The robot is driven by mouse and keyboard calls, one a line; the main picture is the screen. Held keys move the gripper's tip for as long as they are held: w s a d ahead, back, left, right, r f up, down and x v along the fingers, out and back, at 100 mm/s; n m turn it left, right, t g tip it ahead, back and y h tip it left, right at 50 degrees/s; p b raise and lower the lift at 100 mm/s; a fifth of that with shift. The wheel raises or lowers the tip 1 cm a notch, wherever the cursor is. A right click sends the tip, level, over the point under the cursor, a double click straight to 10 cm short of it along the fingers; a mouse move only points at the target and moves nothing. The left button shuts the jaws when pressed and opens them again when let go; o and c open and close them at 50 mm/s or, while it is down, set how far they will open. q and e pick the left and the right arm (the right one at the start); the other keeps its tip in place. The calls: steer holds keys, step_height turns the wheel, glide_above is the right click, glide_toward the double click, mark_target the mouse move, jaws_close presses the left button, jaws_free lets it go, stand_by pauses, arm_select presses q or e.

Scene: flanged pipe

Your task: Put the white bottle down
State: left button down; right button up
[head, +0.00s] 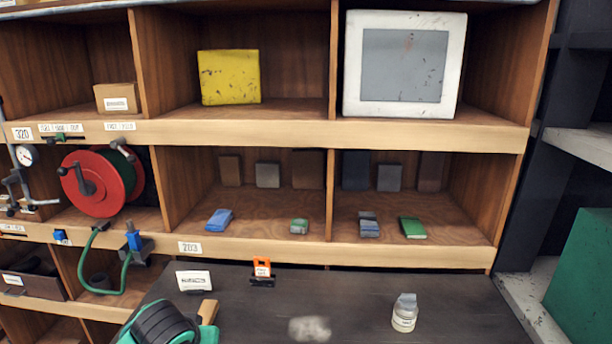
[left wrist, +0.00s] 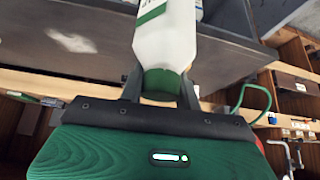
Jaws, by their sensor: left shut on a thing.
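The white bottle (left wrist: 165,38) has a green band and a dark green end. In the left wrist view my left gripper (left wrist: 161,92) is shut on it near the green end, with one dark finger on each side. The top of the picture cuts off the bottle's other end. The dark grey bench top shows behind it, and I cannot tell whether the bottle touches it. The bottle is not visible in the head view. My right gripper is in neither view.
The dark bench (head: 350,290) bears a small jar (head: 404,314) at right, an orange-and-black item (head: 262,271) and a white card (head: 193,281) at the back. A pale patch (head: 309,328) lies between. Wooden shelves (head: 330,134) stand behind. Bare bench surrounds the jar.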

arm_select(q)
steer(key=s+f, duration=0.3)
steer(key=s, duration=0.6)
steer(key=shift+s+f, duration=0.25)
